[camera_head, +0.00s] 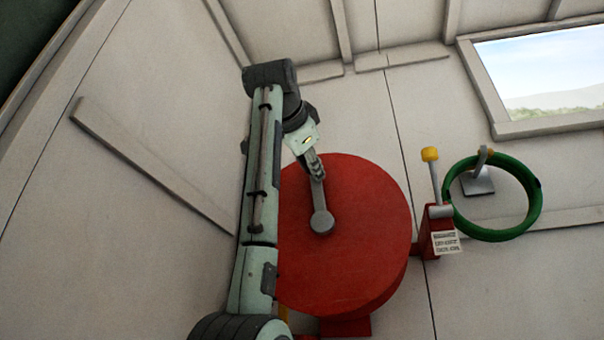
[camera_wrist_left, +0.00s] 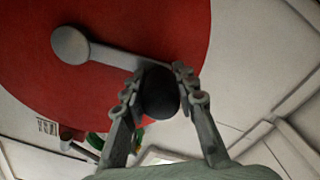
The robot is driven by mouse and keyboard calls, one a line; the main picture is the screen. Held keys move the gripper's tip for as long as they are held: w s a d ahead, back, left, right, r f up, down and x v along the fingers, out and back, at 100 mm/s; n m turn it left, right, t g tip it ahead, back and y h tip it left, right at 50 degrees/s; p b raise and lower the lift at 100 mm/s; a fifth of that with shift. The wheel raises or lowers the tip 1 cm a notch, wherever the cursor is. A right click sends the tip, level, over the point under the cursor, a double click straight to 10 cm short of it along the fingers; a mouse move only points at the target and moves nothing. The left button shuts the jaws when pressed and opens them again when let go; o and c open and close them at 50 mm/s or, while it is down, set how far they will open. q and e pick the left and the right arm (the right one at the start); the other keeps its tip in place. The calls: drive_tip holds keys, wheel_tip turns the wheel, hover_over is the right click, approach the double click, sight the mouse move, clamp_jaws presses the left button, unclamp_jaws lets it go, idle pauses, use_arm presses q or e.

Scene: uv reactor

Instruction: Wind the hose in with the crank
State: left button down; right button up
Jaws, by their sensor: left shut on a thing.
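A large red reel (camera_head: 365,235) hangs at the wall in the middle of the head view. Its grey crank arm (camera_head: 319,200) runs from a round hub up to my left gripper (camera_head: 314,165). In the left wrist view the crank arm (camera_wrist_left: 112,56) leads from the hub to a dark round knob (camera_wrist_left: 159,93). My left gripper (camera_wrist_left: 160,98) is shut on this crank knob, one finger on each side. A green hose (camera_head: 534,200) hangs in a ring right of the reel. My right gripper does not show in these views.
A red box with a yellow-topped lever (camera_head: 430,155) and a white label (camera_head: 447,243) sits between reel and hose. A grey bracket (camera_head: 478,182) is inside the hose ring. A window (camera_head: 545,75) is at the upper right. Wooden battens (camera_head: 150,165) run along the walls.

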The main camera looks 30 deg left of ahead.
use_arm(q)
drive_tip(key=shift+d+r+m, duration=0.1)
drive_tip(key=shift+d+m, duration=0.4)
drive_tip(key=shift+d, duration=0.2)
drive_tip(key=shift+w, duration=0.1)
drive_tip(key=c, duration=1.6)
unclamp_jaws()
drive_tip(key=o, duration=0.4)
drive_tip(key=shift+d, duration=0.35)
drive_tip(key=shift+a, duration=0.3)
drive_tip(key=v, duration=1.2)
